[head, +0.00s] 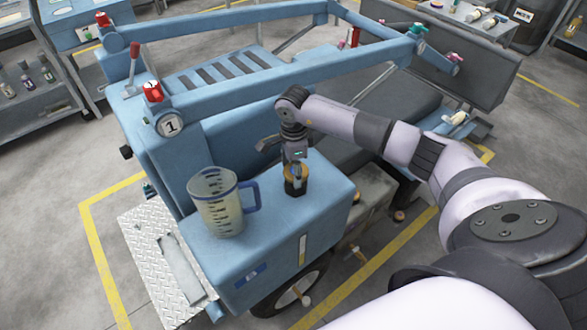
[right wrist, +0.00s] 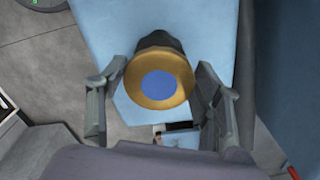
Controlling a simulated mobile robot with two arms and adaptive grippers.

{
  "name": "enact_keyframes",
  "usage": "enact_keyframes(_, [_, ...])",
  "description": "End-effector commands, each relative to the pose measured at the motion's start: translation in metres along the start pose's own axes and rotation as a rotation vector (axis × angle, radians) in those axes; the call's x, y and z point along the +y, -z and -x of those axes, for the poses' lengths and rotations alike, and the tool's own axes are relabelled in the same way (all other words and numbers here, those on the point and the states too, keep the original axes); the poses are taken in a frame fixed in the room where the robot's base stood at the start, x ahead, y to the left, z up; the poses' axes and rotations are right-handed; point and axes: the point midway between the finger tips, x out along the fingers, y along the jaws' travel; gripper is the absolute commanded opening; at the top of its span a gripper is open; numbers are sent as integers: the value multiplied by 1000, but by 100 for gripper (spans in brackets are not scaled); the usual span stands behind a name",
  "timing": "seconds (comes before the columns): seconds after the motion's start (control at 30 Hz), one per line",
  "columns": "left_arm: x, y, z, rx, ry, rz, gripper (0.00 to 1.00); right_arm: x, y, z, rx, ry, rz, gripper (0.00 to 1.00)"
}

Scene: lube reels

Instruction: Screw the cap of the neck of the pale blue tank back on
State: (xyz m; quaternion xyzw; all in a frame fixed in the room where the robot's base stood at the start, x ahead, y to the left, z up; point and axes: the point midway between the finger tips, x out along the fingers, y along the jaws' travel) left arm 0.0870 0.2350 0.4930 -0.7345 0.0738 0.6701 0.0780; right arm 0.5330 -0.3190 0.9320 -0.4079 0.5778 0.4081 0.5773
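The pale blue tank (head: 275,225) stands at the near end of the blue cart. A black and gold cap or neck piece (head: 296,186) stands upright on its top. In the right wrist view this piece (right wrist: 158,82) shows a gold ring around a blue disc, with a black part behind. I cannot tell whether cap and neck are joined. My right gripper (head: 294,172) is directly above it, pointing down. In the wrist view its fingers (right wrist: 160,85) are spread on either side of the piece, with a gap on the right. My left gripper is not in view.
A clear measuring jug (head: 222,205) with a blue handle stands on the tank, left of the gripper. A diamond-plate step (head: 155,245) is at the left.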

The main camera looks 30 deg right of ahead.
Motion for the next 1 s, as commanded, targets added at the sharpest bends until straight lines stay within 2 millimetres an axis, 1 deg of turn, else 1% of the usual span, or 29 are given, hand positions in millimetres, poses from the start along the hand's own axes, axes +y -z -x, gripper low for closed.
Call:
enact_keyframes(0.03, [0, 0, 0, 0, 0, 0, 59, 0, 0, 0, 0, -1, 1, 65])
enact_keyframes(0.27, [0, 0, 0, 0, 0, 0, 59, 0, 0, 0, 0, 0, 1, 80])
enact_keyframes(0.5, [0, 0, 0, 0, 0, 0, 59, 0, 0, 0, 0, 0, 2, 81])
enact_keyframes(0.7, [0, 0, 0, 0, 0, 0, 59, 0, 0, 0, 0, 0, 2, 94])
enact_keyframes(1.0, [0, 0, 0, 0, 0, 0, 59, 0, 0, 0, 0, 0, 2, 94])
